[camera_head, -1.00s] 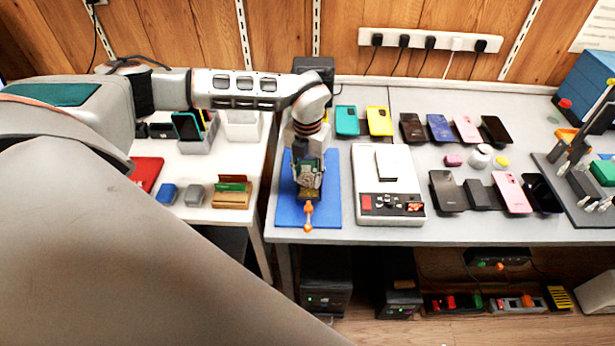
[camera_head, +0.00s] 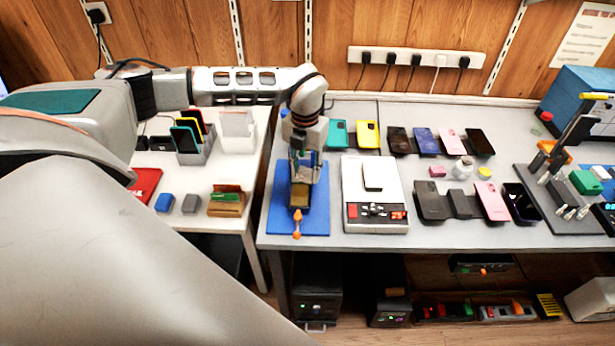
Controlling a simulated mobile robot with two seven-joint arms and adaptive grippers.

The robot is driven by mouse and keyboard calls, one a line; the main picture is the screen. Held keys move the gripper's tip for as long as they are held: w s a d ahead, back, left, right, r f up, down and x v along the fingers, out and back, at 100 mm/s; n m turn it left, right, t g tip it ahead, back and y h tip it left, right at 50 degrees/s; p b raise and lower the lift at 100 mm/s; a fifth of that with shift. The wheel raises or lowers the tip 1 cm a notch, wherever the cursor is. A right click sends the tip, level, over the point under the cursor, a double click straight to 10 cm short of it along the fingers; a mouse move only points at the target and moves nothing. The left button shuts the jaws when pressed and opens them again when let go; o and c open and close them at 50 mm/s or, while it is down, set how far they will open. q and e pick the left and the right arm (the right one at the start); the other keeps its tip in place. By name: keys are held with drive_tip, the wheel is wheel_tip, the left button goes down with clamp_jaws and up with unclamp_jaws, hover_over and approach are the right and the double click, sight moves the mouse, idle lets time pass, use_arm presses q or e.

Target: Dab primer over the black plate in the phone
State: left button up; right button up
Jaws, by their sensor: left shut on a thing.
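A blue mat (camera_head: 320,220) lies at the left end of the grey bench. My left gripper (camera_head: 302,182) points down over the middle of the mat. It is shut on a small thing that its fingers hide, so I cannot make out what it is. Just under and in front of the fingertips is a brown-gold block-like thing (camera_head: 299,198); it may be the phone's end or a holder, and I cannot tell which. The black plate is hidden by the gripper. An orange-ended piece (camera_head: 297,226) lies at the mat's front edge. My right gripper is not in view.
A white device with a red panel (camera_head: 376,190) stands close right of the mat. Several phones lie in rows farther right, beside a dark tool tray (camera_head: 532,185). On the left table are a grey phone rack (camera_head: 196,150) and small blocks.

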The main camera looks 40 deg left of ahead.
use_arm(q)
drive_tip(key=shift+r, duration=1)
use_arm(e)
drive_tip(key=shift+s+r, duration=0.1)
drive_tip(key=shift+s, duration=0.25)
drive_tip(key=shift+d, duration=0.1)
